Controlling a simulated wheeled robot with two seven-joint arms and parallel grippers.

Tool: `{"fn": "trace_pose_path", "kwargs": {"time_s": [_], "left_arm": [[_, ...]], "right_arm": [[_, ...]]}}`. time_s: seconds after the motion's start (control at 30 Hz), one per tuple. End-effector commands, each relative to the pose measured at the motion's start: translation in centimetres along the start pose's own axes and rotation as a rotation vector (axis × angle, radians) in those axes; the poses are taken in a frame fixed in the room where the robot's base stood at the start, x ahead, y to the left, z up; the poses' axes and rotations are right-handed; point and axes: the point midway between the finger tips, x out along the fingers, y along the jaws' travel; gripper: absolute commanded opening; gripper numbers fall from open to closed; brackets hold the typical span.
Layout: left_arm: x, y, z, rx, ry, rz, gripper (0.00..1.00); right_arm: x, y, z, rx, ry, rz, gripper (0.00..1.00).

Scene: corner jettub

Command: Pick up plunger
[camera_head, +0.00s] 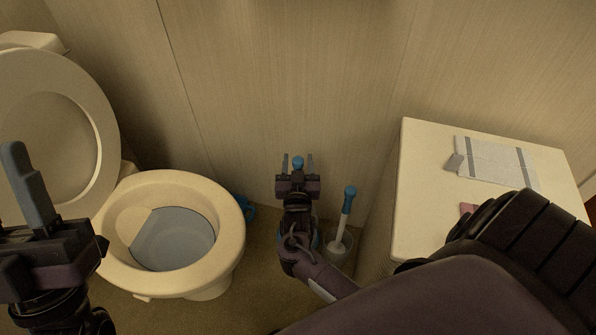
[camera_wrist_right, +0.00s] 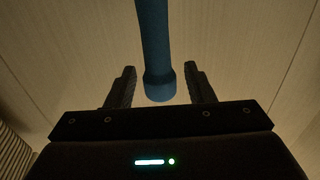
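A blue handle, which looks like the plunger's (camera_head: 298,162), shows its tip between the fingers of my right gripper (camera_head: 298,164) in the head view. Its lower part is hidden behind my gripper and arm. In the right wrist view the blue handle (camera_wrist_right: 155,45) comes down from the top, its end between the two fingers. My right gripper (camera_wrist_right: 160,88) is open, with a gap visible on each side of the handle. My left gripper (camera_head: 28,185) is at the left edge before the toilet; only one finger shows clearly, so its opening cannot be told.
A toilet (camera_head: 230,225) with raised lid stands left of my right gripper. A blue-handled brush (camera_head: 349,200) leans in a clear holder just right of it. A cream cabinet (camera_head: 425,165) with a folded towel (camera_head: 495,160) stands farther right. A blue object (camera_head: 248,208) lies beside the toilet. The wall is close behind.

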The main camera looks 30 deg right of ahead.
Motion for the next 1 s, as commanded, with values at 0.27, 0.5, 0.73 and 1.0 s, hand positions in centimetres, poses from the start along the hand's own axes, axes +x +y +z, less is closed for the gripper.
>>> {"fn": "trace_pose_path", "kwargs": {"time_s": [0.27,0.5,0.73,1.0], "left_arm": [[0.00,-0.02,0.01,0.001,-0.001,0.000,0.36],[0.00,-0.02,0.01,0.001,-0.001,-0.001,0.36],[0.01,-0.03,0.02,0.001,-0.002,-0.001,0.36],[0.11,-0.02,0.40,0.000,-0.025,0.000,0.36]], "right_arm": [[-0.02,-0.01,0.00,0.000,0.000,0.000,0.11],[-0.03,-0.01,0.01,0.000,0.000,0.000,0.00],[0.02,-0.05,-0.18,0.002,0.004,0.000,0.00],[0.03,-0.05,-0.50,0.002,0.004,0.000,0.00]]}}
